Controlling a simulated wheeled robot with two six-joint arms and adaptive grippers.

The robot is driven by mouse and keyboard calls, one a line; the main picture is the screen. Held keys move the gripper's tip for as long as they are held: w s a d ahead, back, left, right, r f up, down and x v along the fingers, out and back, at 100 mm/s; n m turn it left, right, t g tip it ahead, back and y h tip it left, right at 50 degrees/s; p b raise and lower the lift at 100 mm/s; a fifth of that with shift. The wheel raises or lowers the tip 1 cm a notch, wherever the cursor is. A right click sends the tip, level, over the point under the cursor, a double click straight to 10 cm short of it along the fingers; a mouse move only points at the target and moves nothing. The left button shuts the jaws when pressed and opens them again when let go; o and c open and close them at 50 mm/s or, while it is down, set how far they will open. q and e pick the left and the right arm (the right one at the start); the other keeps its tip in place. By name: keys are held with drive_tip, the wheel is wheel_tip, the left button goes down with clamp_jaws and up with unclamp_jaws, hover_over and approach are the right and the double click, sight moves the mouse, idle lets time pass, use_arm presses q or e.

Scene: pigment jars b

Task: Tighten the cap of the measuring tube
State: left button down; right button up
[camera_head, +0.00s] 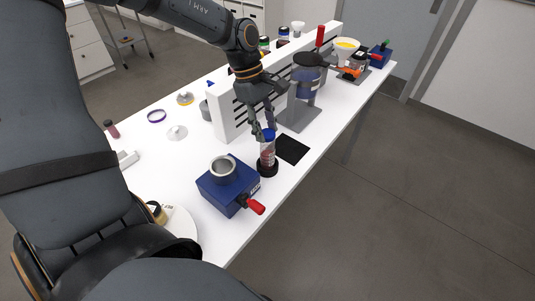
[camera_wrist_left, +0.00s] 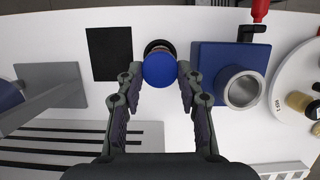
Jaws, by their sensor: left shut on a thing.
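The measuring tube (camera_head: 267,152) stands upright in a dark round base on the white table, with reddish contents. Its blue cap (camera_head: 268,134) is on top; it also shows from above in the left wrist view (camera_wrist_left: 160,69). My left gripper (camera_head: 262,133) comes down from above and is shut on the blue cap, one finger on each side of it in the left wrist view (camera_wrist_left: 159,82). The cap's seating on the tube is partly hidden by the fingers. My right gripper is not in view.
A blue box (camera_head: 228,187) with a metal cup and red handle stands close beside the tube. A black mat (camera_head: 292,150) lies on the other side. A white slotted rack (camera_head: 229,120) and a grey stand (camera_head: 299,117) are behind.

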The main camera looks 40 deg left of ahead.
use_arm(q)
drive_tip(key=shift+m, duration=0.5)
drive_tip(key=shift+w+m+g+p, duration=0.15)
drive_tip(key=shift+m+g+p, duration=0.15)
drive_tip(key=shift+m, duration=0.1)
drive_tip(key=c, duration=0.8)
unclamp_jaws()
